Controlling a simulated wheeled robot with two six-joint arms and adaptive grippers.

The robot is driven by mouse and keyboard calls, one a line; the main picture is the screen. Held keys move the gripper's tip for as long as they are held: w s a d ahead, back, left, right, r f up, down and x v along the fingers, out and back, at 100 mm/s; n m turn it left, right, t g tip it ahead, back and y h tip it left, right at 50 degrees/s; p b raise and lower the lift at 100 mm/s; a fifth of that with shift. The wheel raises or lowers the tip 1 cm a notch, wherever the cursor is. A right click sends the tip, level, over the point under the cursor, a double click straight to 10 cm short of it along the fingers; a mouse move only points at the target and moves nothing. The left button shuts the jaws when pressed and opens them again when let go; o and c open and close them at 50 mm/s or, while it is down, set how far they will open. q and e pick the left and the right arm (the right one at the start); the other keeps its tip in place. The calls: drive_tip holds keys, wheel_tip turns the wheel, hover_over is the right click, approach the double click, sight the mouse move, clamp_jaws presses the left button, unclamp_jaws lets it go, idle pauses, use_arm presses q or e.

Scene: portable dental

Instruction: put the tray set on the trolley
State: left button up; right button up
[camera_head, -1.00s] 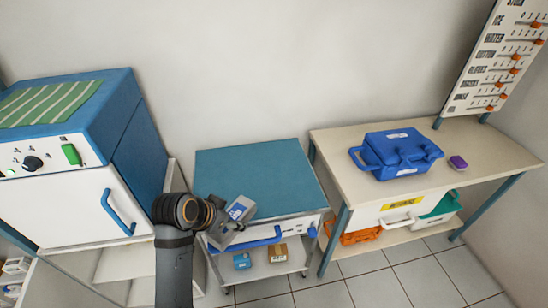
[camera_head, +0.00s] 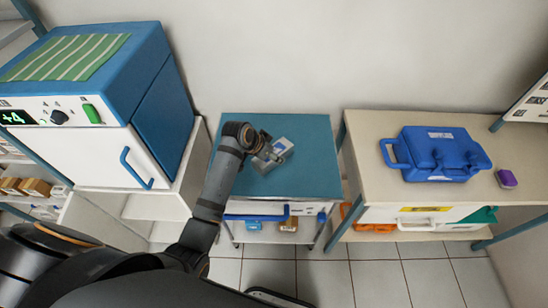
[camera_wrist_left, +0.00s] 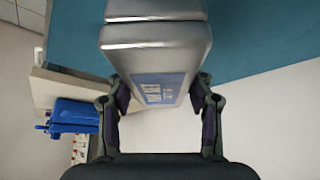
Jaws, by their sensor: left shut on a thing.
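The tray set, a silver-grey metal box with a blue and white label (camera_head: 278,150), is over the blue top of the trolley (camera_head: 305,178). My left gripper (camera_head: 262,150) reaches in from the front and is shut on it. In the left wrist view the tray set (camera_wrist_left: 155,50) sits between the two fingers of the left gripper (camera_wrist_left: 160,100). The trolley top (camera_wrist_left: 275,40) shows behind it. I cannot tell whether the box touches the top. My right gripper is not in view.
A white and blue cabinet (camera_head: 85,155) with a striped green cloth (camera_head: 65,56) stands left of the trolley. A table (camera_head: 375,125) on the right holds a blue case (camera_head: 437,155) and a small purple object (camera_head: 506,178). The rest of the trolley top is bare.

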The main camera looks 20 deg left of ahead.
use_arm(q)
drive_tip(key=shift+w+a+f, duration=0.2)
drive_tip(key=shift+w+f, duration=0.85)
drive_tip(key=shift+f, duration=0.15)
drive_tip(key=f, duration=0.3)
drive_tip(key=shift+w+f+p, duration=0.1)
drive_tip(key=shift+w+p, duration=0.1)
drive_tip(key=shift+p, duration=0.15)
drive_tip(key=shift+f, duration=0.15)
drive_tip(key=shift+f, duration=0.1)
drive_tip(key=o, duration=1.4)
drive_tip(key=shift+o, duration=0.2)
drive_tip(key=shift+s+a+r, duration=0.1)
drive_tip(key=shift+r, duration=0.15)
drive_tip(key=v, duration=1.1)
drive_tip(key=shift+s+a+r, duration=0.1)
drive_tip(key=shift+s+r, duration=0.1)
drive_tip(key=shift+s, duration=0.1)
